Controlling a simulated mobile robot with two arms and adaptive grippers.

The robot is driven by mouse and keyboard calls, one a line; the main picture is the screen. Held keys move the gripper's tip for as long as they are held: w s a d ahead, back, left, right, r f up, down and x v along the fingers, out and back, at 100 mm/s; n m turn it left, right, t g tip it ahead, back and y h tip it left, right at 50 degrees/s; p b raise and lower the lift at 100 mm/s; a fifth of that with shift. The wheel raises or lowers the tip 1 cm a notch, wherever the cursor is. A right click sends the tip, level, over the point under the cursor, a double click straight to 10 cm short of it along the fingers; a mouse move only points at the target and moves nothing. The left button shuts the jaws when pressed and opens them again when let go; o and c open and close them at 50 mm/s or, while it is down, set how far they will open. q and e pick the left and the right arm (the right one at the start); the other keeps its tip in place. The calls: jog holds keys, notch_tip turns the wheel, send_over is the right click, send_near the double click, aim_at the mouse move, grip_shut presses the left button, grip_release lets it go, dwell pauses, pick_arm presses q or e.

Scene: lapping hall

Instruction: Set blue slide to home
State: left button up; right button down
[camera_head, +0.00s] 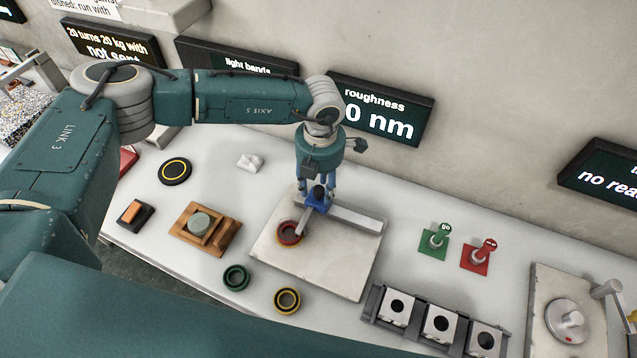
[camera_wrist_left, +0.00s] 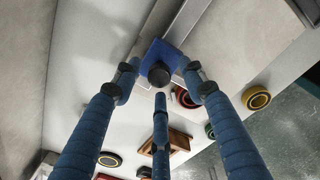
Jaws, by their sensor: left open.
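The blue slide (camera_head: 313,206) sits at the left end of a grey rail (camera_head: 350,218) on a pale stone plate (camera_head: 345,265). It carries a dark round knob. In the left wrist view the blue slide (camera_wrist_left: 153,58) lies just beyond the fingertips. My left gripper (camera_head: 319,190) is open and points down over the slide. In the left wrist view its three blue fingers (camera_wrist_left: 162,82) are spread around the knob; I cannot tell whether they touch it. A grey arm reaches from the slide to a red ring (camera_head: 288,239). My right gripper is not in view.
A green ring (camera_head: 236,288) and a yellow ring (camera_head: 287,311) lie in front of the plate. Green (camera_head: 436,247) and red (camera_head: 478,264) levers stand to the right. A wooden block (camera_head: 182,238) is at left. A roughness display (camera_head: 380,108) is behind.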

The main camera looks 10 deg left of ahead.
pick_arm(q)
grip_shut()
jog(key=d+b, duration=0.1)
jog(key=d, duration=0.1)
jog(key=s+d+b, duration=0.1)
jog(key=d+b, duration=0.2)
jog(key=d, duration=0.1)
jog(key=shift+s+d+f, duration=0.2)
jog(key=shift+d+f, duration=0.1)
jog(key=shift+s+d+r+b, duration=0.1)
jog(key=shift+d+r+b, duration=0.05)
jog(key=shift+d+b, duration=0.2)
jog(key=shift+d+r, duration=0.1)
grip_release()
notch_tip(320, 180, up, 12)
jog(key=shift+s+d, duration=0.15)
